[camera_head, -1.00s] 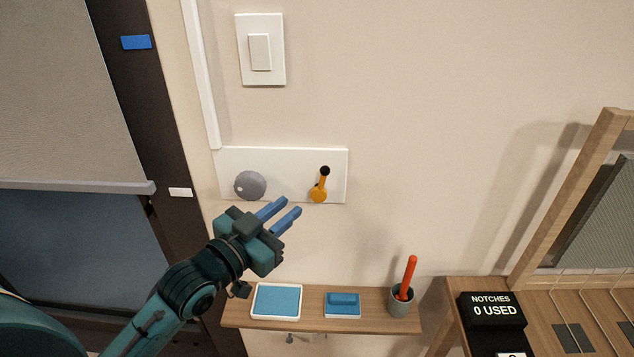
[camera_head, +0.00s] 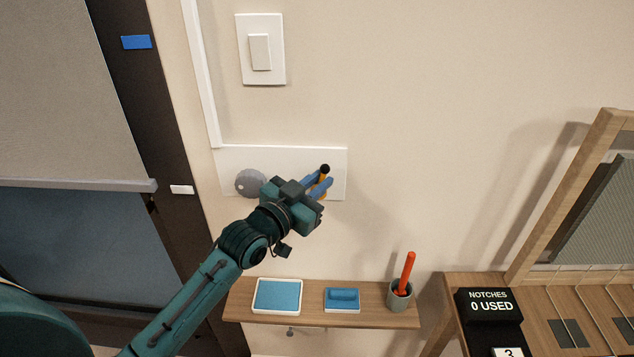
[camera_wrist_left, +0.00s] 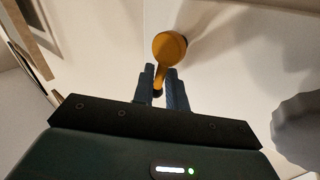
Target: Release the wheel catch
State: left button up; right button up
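The orange lever with a black knob (camera_head: 325,170), which looks like the wheel catch, stands on a white wall plate (camera_head: 340,186), its knob up. A round grey wheel (camera_head: 250,183) is at the plate's left and shows partly in the left wrist view (camera_wrist_left: 300,130). My left gripper (camera_head: 318,184) is at the lever, its blue fingers pointing up and right. In the left wrist view the orange lever (camera_wrist_left: 169,48) runs down between the two fingers (camera_wrist_left: 161,87), with little gap beside it. Whether they press on it is unclear. My right gripper is not in view.
A light switch (camera_head: 260,52) is above the plate. A small shelf (camera_head: 310,316) below holds a blue-topped tray (camera_head: 278,296), a blue block (camera_head: 343,298) and a grey cup (camera_head: 399,294) with a red stick. A box reading "NOTCHES 0 USED" (camera_head: 489,302) stands at right.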

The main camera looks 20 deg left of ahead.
pick_arm(q)
grip_shut()
jog(key=shift+s+a+f+n+t+b, duration=0.1)
jog(key=shift+a+n+t+b, duration=0.25)
jog(key=shift+n+t+b, duration=0.55)
jog(key=shift+o, duration=0.9)
grip_release()
jog(key=shift+g, duration=0.3)
jog(key=shift+s, duration=0.15)
jog(key=b+v, duration=0.1)
jog(key=v, duration=1.2)
jog(key=shift+b, duration=0.35)
